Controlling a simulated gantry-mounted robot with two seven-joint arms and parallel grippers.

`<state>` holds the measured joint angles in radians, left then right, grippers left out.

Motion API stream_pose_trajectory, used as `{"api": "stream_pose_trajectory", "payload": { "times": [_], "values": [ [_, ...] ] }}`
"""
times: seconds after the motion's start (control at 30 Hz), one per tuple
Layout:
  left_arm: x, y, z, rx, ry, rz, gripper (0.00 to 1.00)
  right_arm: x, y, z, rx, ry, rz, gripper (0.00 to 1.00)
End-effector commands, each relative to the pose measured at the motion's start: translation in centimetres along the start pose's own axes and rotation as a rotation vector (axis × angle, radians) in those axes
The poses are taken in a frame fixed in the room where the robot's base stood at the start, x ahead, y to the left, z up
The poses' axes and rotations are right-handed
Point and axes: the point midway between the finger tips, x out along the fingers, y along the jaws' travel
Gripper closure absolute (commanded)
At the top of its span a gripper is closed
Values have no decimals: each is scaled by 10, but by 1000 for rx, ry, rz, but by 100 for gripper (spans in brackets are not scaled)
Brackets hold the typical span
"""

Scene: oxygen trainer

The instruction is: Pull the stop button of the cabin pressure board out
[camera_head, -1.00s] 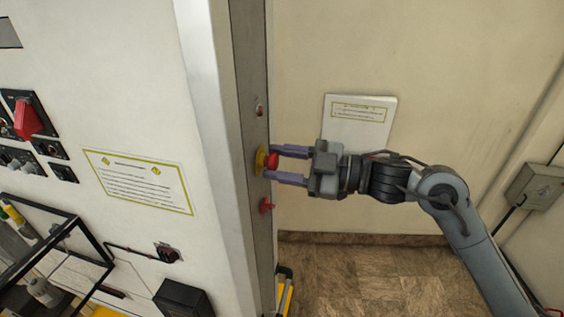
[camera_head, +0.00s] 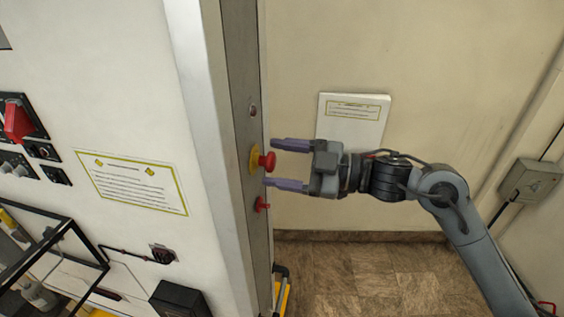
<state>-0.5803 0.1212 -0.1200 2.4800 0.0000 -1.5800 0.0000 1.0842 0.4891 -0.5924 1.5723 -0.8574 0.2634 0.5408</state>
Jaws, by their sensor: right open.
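The stop button (camera_head: 268,161) is a red mushroom knob on a yellow round base (camera_head: 254,160). It sits on the narrow grey side face of the cabinet, the cabin pressure board (camera_head: 240,60), and stands out to the right of its base. My right gripper (camera_head: 281,164) is open and level with the button, just to its right. One finger is above and one below the button's height, with a gap between the fingertips and the knob. Nothing is held. My left gripper is not in view.
A smaller red knob (camera_head: 262,205) sits below the stop button, close to my lower finger. A small round fitting (camera_head: 252,110) is above it. A white notice board (camera_head: 350,118) hangs on the wall behind. A wall box (camera_head: 528,190) is at the right. The floor (camera_head: 370,275) beneath my arm is clear.

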Motion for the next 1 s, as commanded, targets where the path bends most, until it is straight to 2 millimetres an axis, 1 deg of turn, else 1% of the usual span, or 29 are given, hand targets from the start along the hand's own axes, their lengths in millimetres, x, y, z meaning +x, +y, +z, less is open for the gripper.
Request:
{"api": "stream_pose_trajectory", "payload": {
  "times": [0.17,0.27,0.5,0.7,0.83,1.0],
  "values": [
    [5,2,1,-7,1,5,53,-12,0,2,-2,-2,3,33],
    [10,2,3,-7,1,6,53,-26,-1,3,-2,-2,2,33],
    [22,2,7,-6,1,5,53,-68,-1,3,-1,-3,3,33],
    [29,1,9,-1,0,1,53,-95,-1,2,-1,-2,1,33],
    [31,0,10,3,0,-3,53,-105,0,1,-1,-1,2,33],
    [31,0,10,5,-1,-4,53,-108,0,0,0,0,1,33]
  ]
}}
